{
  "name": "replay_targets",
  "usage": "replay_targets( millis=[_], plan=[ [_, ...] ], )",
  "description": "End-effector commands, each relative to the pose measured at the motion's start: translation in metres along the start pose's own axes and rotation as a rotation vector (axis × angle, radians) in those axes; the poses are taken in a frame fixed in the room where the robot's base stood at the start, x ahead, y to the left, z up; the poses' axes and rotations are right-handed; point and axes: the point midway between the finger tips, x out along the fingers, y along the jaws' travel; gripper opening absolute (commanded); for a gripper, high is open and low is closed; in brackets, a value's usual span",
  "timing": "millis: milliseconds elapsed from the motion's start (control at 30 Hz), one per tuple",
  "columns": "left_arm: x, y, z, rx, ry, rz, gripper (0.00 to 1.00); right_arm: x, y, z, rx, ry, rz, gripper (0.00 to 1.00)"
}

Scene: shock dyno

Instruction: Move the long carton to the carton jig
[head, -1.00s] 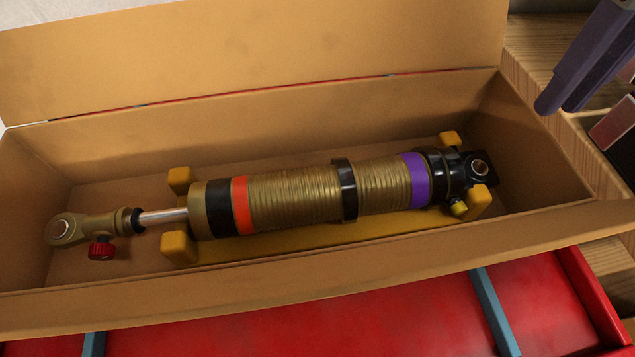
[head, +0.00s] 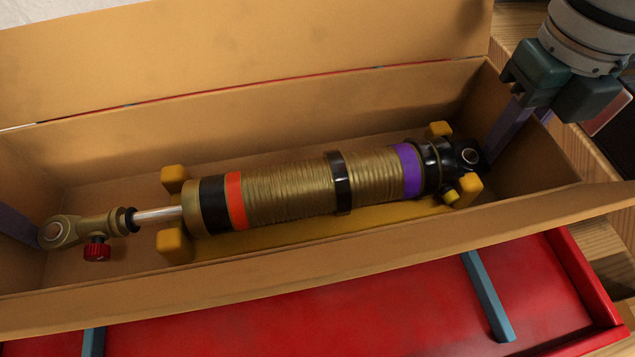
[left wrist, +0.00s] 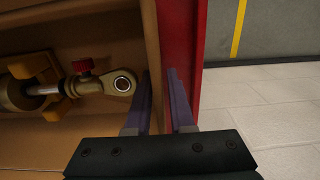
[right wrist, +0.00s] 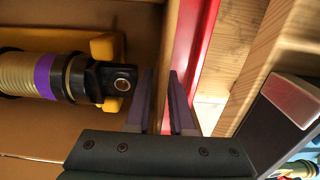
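The long carton (head: 300,265) is open, its lid flap (head: 250,55) raised at the back. Inside, a gold shock absorber with orange and purple bands (head: 290,190) lies on a yellow cradle (head: 320,230). My right gripper (right wrist: 160,72) has one finger inside and one outside the carton's right end wall; it looks open around the wall. My left gripper (left wrist: 160,72) straddles the left end wall in the same way, with a visible gap between its fingers. In the head view only one left finger (head: 18,225) shows. I cannot tell which thing is the carton jig.
A red tray or frame (head: 400,310) with blue-grey strips (head: 487,297) lies under and in front of the carton. Wooden planks (head: 605,265) are at the right. The left wrist view shows pale floor tiles (left wrist: 255,110) beyond the red edge.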

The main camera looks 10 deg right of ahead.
Motion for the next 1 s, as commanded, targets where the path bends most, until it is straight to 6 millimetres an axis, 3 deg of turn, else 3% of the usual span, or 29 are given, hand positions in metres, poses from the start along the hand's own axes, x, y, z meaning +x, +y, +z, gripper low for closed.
replay_targets(
  millis=[300,500,1000],
  plan=[
    [0.0026,0.0001,0.0002,0.001,-0.001,0.0,0.21,0.0026,0.0001,-0.0002,0.0,0.001,0.0,0.21],
    [0.0024,0.0002,0.0002,0.001,-0.001,0.0,0.0,0.0024,0.0,-0.0002,0.0,0.001,0.0,0.0],
    [0.0021,0.0001,0.0001,0.001,0.0,0.0,0.0,0.002,-0.0001,-0.0001,0.0,0.0,0.0,0.0]
  ],
)
